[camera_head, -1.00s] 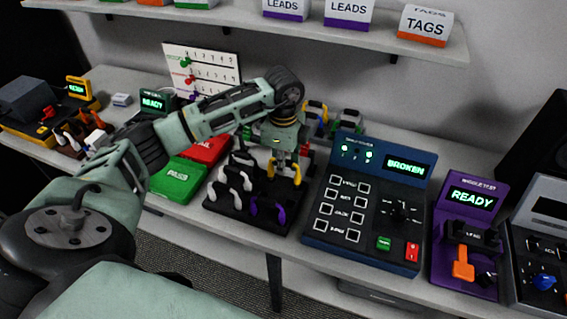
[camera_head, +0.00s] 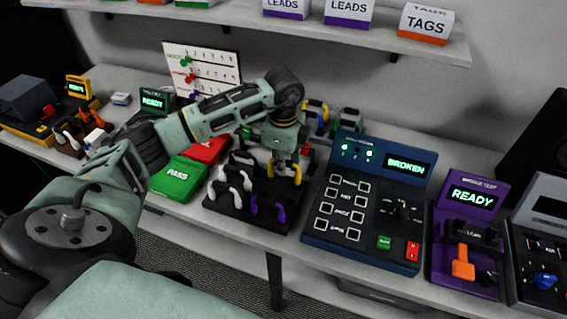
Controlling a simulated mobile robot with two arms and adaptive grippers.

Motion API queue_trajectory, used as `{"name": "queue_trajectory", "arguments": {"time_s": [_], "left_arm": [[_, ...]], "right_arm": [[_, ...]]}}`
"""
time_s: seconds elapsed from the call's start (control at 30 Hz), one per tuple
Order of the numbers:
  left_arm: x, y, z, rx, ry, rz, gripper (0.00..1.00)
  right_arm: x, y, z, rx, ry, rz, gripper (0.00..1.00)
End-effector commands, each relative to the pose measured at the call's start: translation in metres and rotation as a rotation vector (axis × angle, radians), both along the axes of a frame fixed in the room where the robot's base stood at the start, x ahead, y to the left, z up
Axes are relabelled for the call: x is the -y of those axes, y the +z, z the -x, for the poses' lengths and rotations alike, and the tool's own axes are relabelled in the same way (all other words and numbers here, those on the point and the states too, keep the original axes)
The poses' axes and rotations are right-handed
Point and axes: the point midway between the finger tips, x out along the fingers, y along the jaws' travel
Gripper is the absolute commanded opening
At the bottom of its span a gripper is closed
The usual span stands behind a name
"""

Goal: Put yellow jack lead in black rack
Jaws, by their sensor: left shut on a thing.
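My left gripper (camera_head: 284,165) reaches over the black rack (camera_head: 236,214) from above and points down at the rack's right back part. It is shut on the yellow jack lead (camera_head: 271,168), whose yellow shows between and below the fingers. The lead is at or just above the rack; I cannot tell whether it is seated. The rack holds several other leads, white ones (camera_head: 236,180) at the left and middle and purple ones (camera_head: 281,213) at the front right. My right gripper is not in view.
A blue tester (camera_head: 320,215) reading BROKEN stands close right of the rack, with a purple tester (camera_head: 472,205) beyond it. Green PASS (camera_head: 180,181) and red (camera_head: 209,150) trays lie to the left. Coloured holders (camera_head: 317,115) stand behind. A shelf (camera_head: 250,28) hangs above.

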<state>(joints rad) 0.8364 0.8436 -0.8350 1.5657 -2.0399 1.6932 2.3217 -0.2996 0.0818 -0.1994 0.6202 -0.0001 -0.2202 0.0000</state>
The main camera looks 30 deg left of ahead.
Motion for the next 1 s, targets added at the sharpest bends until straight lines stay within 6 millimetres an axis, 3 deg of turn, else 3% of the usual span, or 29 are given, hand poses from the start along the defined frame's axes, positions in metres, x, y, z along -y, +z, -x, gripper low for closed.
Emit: {"name": "queue_trajectory", "arguments": {"time_s": [1.0], "left_arm": [[0.0000, -0.0100, 0.0000, 0.000, 0.000, 0.000, 0.00]], "right_arm": [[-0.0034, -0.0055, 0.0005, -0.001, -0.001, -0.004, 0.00]]}}
